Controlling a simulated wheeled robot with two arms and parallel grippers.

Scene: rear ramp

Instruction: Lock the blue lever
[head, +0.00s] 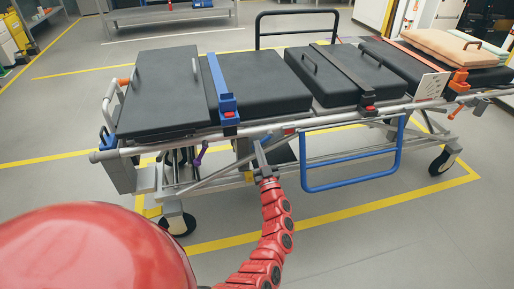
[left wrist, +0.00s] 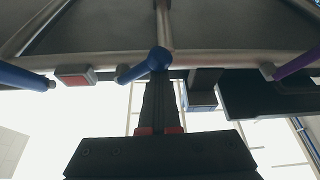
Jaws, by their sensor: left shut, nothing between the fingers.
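A blue lever with a rounded knob (left wrist: 158,60) sits under the stretcher's metal side rail in the left wrist view. My left gripper (head: 258,146) reaches up to the near side of the stretcher (head: 205,135) in the head view. In the left wrist view its dark fingers (left wrist: 160,85) are together, with nothing between them, and their tips end close to the knob. I cannot tell whether they touch it. In the head view the lever is too small and partly hidden by the gripper to make out clearly. My right gripper is not in view.
A purple lever (head: 200,155) hangs under the rail left of my gripper; it also shows in the left wrist view (left wrist: 297,62). A red block (left wrist: 75,75) sits beside the blue lever. A blue side frame (head: 350,186) hangs to the right. The near floor is clear.

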